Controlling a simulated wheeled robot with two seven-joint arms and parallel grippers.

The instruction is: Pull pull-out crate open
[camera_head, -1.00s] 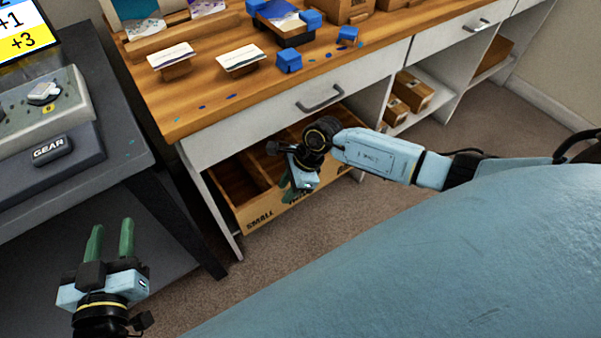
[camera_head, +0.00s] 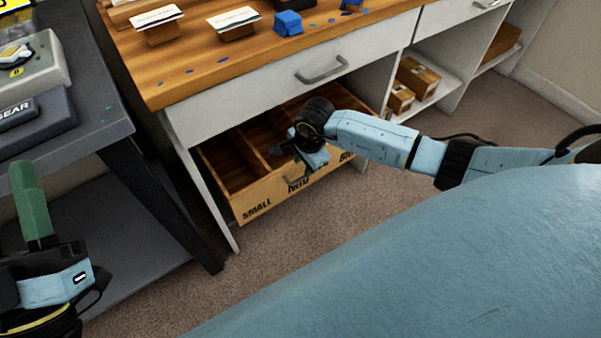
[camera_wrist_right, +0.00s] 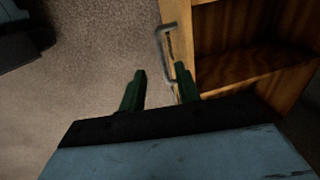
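The wooden pull-out crate (camera_head: 268,199) sits in the cabinet's lower left bay, partly out, with dark compartments and labels including SMALL and MID on its front. In the right wrist view, the crate (camera_wrist_right: 205,85) is at the right, with a thin metal handle (camera_wrist_right: 163,42) on its front. My right gripper (camera_wrist_right: 158,82) is open, its green fingers apart, the handle just beyond the fingertips and nearer the right finger. In the head view its fingers are mostly hidden by the wrist. My left gripper (camera_head: 33,200) is at the lower left, seen side-on, away from the crate.
A white drawer front with a grey handle (camera_head: 321,70) is above the crate. A dark grey table (camera_head: 100,120) stands at the left. Cardboard boxes (camera_head: 418,78) sit on a shelf to the right. The carpet (camera_head: 290,240) before the crate is clear.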

